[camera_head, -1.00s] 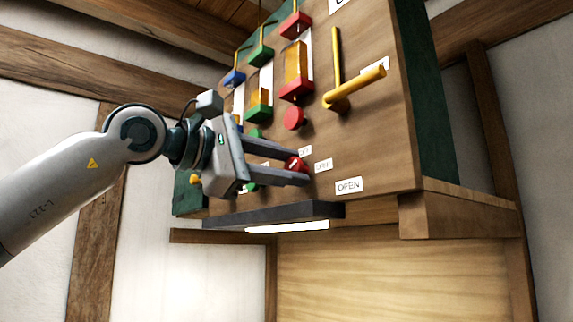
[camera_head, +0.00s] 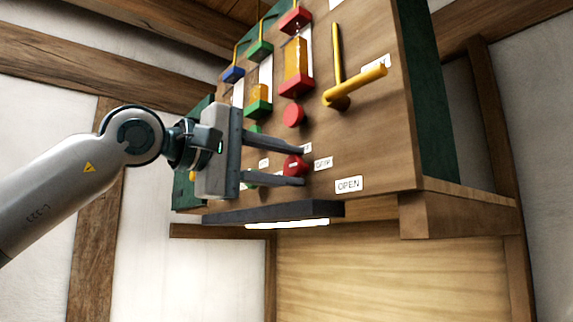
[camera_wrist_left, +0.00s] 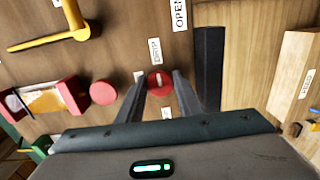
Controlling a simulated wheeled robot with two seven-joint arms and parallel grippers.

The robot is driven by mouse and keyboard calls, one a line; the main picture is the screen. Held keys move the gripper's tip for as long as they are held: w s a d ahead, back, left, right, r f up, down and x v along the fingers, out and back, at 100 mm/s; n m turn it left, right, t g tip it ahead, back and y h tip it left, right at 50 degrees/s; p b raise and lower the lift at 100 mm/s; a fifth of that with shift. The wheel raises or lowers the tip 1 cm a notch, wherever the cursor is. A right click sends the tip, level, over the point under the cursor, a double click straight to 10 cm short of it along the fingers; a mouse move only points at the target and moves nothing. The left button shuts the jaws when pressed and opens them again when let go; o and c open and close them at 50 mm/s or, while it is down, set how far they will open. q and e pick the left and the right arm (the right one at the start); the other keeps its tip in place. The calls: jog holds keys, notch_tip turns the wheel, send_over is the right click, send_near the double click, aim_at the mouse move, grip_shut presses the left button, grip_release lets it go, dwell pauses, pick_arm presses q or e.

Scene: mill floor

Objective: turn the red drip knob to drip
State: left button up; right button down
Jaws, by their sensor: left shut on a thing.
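The red drip knob (camera_head: 293,166) sits low on the wooden panel, between the fingers of my left gripper (camera_head: 303,166). In the wrist view the knob (camera_wrist_left: 160,80) shows between both fingertips, which close on its sides. Its white mark runs roughly in line with the DRIP label (camera_wrist_left: 154,50). In the head view the DRIP label (camera_head: 323,164) is just right of the knob, and the OFF label (camera_head: 306,149) is above it, partly behind the upper finger. My right gripper is not in view.
A round red button (camera_head: 293,115) is above the knob. A yellow lever (camera_head: 355,87) stands out at upper right, with an OPEN label (camera_head: 348,185) below. Red, green and blue holders line the panel's left part. A dark ledge (camera_head: 272,212) with a light runs underneath.

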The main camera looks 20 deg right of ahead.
pick_arm(q)
jog(key=o, duration=1)
jog(key=shift+a, duration=0.15)
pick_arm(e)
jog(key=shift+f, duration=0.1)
pick_arm(q)
jog(key=shift+s+a+f+b, duration=0.1)
jog(key=shift+s+a+b, duration=0.15)
jog(key=shift+a+b, duration=0.2)
jog(key=b+v, duration=0.5)
jog(key=v, duration=1.1)
jog(key=shift+a, duration=0.1)
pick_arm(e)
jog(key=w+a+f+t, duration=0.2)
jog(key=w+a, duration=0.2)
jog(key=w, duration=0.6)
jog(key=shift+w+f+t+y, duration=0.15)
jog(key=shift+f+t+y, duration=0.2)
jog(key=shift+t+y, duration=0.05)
